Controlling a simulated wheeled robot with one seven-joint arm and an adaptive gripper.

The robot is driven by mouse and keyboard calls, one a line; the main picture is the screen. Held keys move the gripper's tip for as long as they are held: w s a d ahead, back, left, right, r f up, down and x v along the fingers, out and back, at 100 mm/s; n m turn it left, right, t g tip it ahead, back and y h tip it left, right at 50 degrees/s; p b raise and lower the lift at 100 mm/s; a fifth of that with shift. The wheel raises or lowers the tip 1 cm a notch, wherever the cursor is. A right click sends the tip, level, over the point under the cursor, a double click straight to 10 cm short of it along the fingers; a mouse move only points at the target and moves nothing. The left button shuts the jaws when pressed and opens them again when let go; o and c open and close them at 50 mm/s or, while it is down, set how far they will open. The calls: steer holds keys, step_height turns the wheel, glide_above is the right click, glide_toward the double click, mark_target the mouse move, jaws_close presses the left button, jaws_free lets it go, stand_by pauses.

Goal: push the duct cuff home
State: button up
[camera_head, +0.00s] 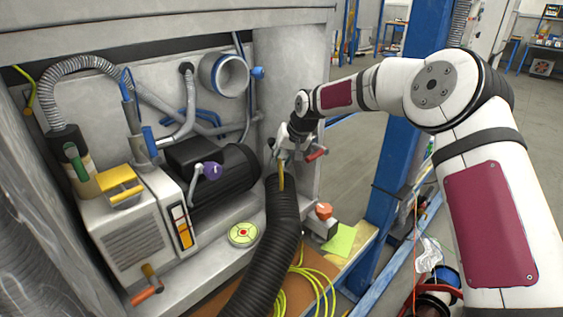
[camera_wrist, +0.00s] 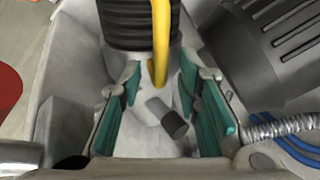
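A black corrugated duct (camera_head: 270,240) rises from the lower edge of the head view to just under my gripper. A yellow bar (camera_head: 281,176) shows at its upper end; I take this end to be the cuff. My gripper (camera_head: 284,158) is right above it. In the wrist view the ribbed black end (camera_wrist: 130,22) and the yellow bar (camera_wrist: 160,45) lie ahead. My gripper's teal pads (camera_wrist: 160,76) are apart, with the bar's end between their tips and gaps on both sides. A round grey port with a blue collar (camera_head: 228,75) is on the back panel.
A black motor (camera_head: 222,178) and a white pump unit (camera_head: 130,235) stand left of the duct. A blue post (camera_head: 400,170) stands to the right. An orange knob (camera_head: 323,210), a green sheet (camera_head: 341,241) and yellow-green cable (camera_head: 300,285) are near the duct.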

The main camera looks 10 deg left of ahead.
steer(key=shift+s, duration=0.1)
steer(key=v, duration=1.2)
steer(key=s+d+r+h+p, duration=0.1)
steer(key=s+d+r+p, duration=0.1)
steer(key=s+d+r, duration=0.5)
steer(key=s+d+r+h+p, duration=0.2)
steer(key=s+d+r, duration=0.15)
steer(key=s, duration=0.55)
steer(key=s+d+r+h+p, duration=0.1)
steer(key=s+d+r+p, duration=0.1)
steer(key=s+d+r, duration=0.35)
steer(key=s+d+r+m+p, duration=0.1)
steer(key=s+d, duration=0.3)
steer(key=s, duration=1)
steer(key=s+d+r+m+p, duration=0.1)
steer(key=s+d+p, duration=0.3)
steer(key=s, duration=1.1)
steer(key=shift+d+m+t, duration=0.25)
steer(key=shift+m+t, duration=0.05)
